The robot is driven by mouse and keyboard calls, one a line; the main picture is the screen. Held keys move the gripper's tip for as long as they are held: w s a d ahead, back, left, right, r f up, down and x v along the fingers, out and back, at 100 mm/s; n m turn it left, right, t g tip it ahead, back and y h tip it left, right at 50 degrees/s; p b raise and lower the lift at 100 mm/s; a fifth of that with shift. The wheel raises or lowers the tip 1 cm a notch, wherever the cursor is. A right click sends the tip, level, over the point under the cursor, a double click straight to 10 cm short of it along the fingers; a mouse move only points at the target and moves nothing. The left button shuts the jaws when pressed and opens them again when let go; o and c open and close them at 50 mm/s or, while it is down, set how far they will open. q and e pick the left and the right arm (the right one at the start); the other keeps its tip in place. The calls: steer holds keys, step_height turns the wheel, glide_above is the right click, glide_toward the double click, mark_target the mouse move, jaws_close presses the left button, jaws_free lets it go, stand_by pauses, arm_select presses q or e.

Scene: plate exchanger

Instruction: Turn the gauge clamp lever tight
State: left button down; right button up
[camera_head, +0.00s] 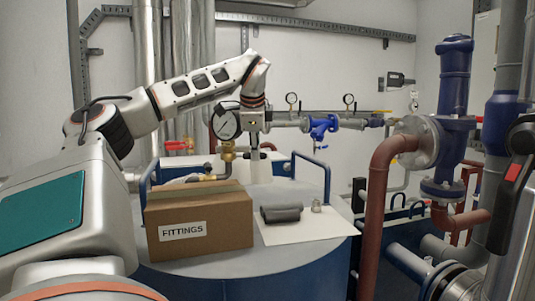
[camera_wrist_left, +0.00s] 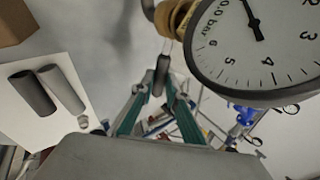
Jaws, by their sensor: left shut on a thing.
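The round pressure gauge (camera_head: 227,124) stands upright on a brass fitting (camera_head: 228,152) above the blue drum. In the left wrist view its white dial (camera_wrist_left: 265,45) fills the upper right, beside the brass fitting (camera_wrist_left: 172,18). My left gripper (camera_wrist_left: 157,90) points down just right of the gauge in the head view. Its teal-sided fingers are shut on the dark clamp lever (camera_wrist_left: 162,70), which shows between the fingertips. In the head view the fingertips and lever are small, and how far the lever is turned cannot be told. My right gripper is not clearly in view.
A cardboard FITTINGS box (camera_head: 198,222) stands on the drum top (camera_head: 240,268) in front of the gauge. Blue rails and pipes with a blue valve (camera_head: 320,127) stand around.

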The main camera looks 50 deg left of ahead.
arm_select(q)
steer(key=s+m+h+p, duration=0.1)
steer(key=s+m+h, duration=0.1)
steer(key=s+m, duration=0.1)
steer(key=s+m+t+h+p, duration=0.1)
steer(key=s+m+h, duration=0.2)
steer(key=m, duration=0.3)
steer(key=s+d+m+t+h+p, duration=0.1)
steer(key=s+m+h, duration=0.1)
steer(key=s+m, duration=0.2)
steer(key=shift+r+m+h+p, duration=0.2)
steer(key=shift+m+h+p, duration=0.15)
steer(key=shift+m, duration=0.35)
stand_by(0.3)
steer(key=c, duration=2)
jaws_free()
steer(key=shift+s+f, duration=0.1)
